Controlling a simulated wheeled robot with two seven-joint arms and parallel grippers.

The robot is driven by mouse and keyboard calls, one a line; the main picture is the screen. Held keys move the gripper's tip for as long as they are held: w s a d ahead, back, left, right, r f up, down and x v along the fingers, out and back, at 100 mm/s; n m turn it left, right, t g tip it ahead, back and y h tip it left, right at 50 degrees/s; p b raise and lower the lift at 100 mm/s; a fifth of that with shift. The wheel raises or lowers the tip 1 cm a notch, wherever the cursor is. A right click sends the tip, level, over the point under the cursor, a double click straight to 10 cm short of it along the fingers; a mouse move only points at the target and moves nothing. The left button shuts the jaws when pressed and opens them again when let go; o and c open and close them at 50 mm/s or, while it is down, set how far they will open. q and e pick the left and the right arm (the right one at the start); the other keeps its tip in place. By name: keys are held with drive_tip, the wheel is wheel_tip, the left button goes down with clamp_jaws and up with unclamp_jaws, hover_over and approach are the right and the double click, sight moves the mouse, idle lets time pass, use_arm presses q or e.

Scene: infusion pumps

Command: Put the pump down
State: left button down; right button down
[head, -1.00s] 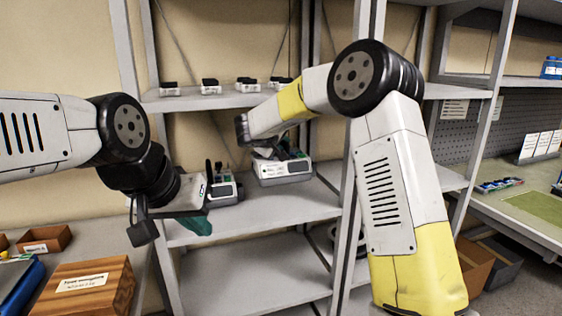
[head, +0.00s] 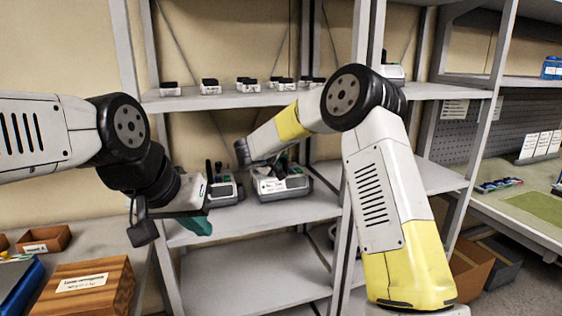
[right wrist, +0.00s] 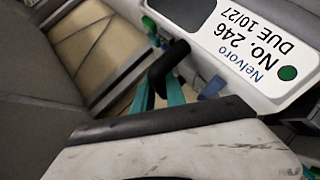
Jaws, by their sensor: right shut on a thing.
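The pump (head: 284,187), a white and grey box with a label, is at the middle shelf (head: 265,216), beside another pump (head: 226,191) on its left. It looks level and very low over the board; I cannot tell whether its base touches. My right gripper, mostly hidden behind its arm in the head view, is shut on the pump's black handle; its teal fingers (right wrist: 160,92) show in the right wrist view. That view also shows the pump's label (right wrist: 245,50), reading "No. 246". My left gripper (head: 197,223) hangs at the shelf's left front; its finger gap is unclear.
Several small white devices (head: 210,87) line the upper shelf (head: 225,100). The lower shelf (head: 250,275) is bare. A shelf post (head: 347,190) stands right of the pump. A wooden box (head: 90,288) sits at lower left.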

drive_tip(key=shift+w+a+f, duration=0.1)
drive_tip(key=shift+w+f, duration=0.05)
drive_tip(key=shift+w, duration=0.1)
drive_tip(key=c, duration=1.8)
unclamp_jaws()
drive_tip(key=shift+f, duration=0.25)
drive_tip(key=o, duration=0.4)
drive_tip(key=shift+o, duration=0.2)
